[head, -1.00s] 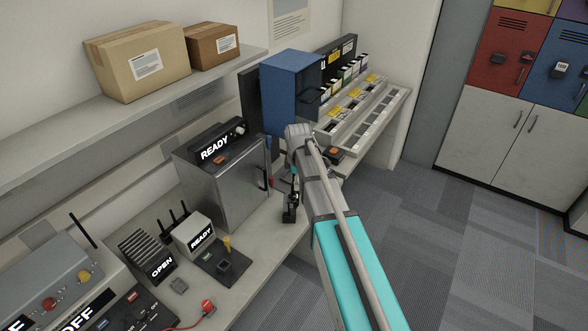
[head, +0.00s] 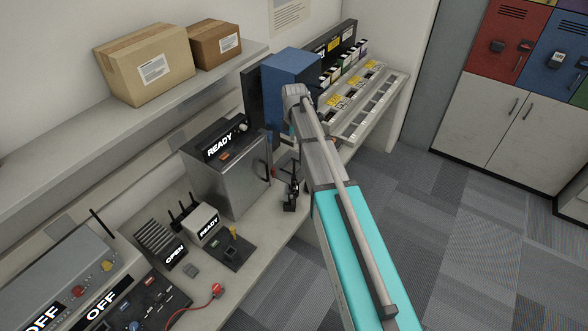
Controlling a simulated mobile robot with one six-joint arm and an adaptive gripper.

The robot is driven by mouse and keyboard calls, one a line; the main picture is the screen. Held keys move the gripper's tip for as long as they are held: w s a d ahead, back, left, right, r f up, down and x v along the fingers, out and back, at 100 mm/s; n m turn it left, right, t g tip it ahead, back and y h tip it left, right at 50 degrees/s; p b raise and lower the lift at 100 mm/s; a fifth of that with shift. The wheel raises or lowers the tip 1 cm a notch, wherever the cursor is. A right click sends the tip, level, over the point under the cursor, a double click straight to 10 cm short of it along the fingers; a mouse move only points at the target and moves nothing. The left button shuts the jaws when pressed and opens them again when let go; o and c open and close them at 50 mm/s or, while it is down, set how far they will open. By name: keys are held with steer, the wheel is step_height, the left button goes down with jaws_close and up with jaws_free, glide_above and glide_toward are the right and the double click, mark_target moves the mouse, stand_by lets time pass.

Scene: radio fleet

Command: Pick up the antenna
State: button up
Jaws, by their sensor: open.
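Several thin black antennas (head: 183,202) stand upright at the back of the small white unit marked READY (head: 203,222). Another black rod like an antenna (head: 102,223) rises behind the grey console at lower left. I cannot tell which one the task means, or whether one lies hidden by my arm. My gripper (head: 290,206) is small and dark, pointing down at the bench's front edge, right of the metal cabinet. It is open, with nothing visible in it. It is well to the right of the antennas. My arm hides part of the bench behind it.
The metal cabinet marked READY (head: 238,177) stands between my gripper and the small white unit. A blue box (head: 290,72) and sloped racks (head: 370,100) are beyond. A shelf (head: 60,138) with cardboard boxes overhangs the bench. Floor at right is clear.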

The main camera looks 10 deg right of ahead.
mark_target(294, 159)
steer(key=shift+f, duration=0.15)
step_height(294, 159, down, 8)
steer(key=b, duration=0.8)
steer(key=shift+w+f+b, duration=0.1)
steer(key=shift+f+b, duration=0.1)
steer(key=shift+b, duration=0.1)
steer(key=shift+f, duration=0.1)
stand_by(0.4)
steer(key=shift+w+f+b, duration=0.15)
steer(key=shift+f+b, duration=2.35)
steer(key=shift+b, duration=0.1)
jaws_close()
